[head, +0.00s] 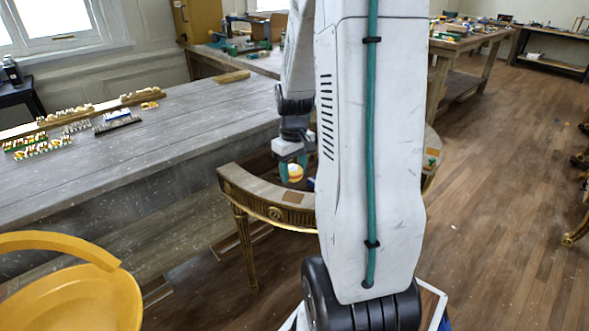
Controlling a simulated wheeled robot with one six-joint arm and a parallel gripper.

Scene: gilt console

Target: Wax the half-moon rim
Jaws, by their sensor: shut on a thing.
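The half-moon console (262,208) has a curved grey-brown rim top, a carved gilt band below it and a fluted gilt leg at the left. An orange-brown patch (292,197) shows on the rim near my gripper. My gripper (293,178) points down over the left part of the rim, shut on a small round yellow-and-white pad (296,170). Whether the pad touches the rim cannot be told. My arm hides the middle of the console. A second orange-brown patch shows on its right end.
A long grey workbench (160,140) runs behind and left, with wooden strips and several small coloured pieces on it. A yellow chair (75,290) stands at the front left. The wooden floor (490,200) at the right is mostly clear.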

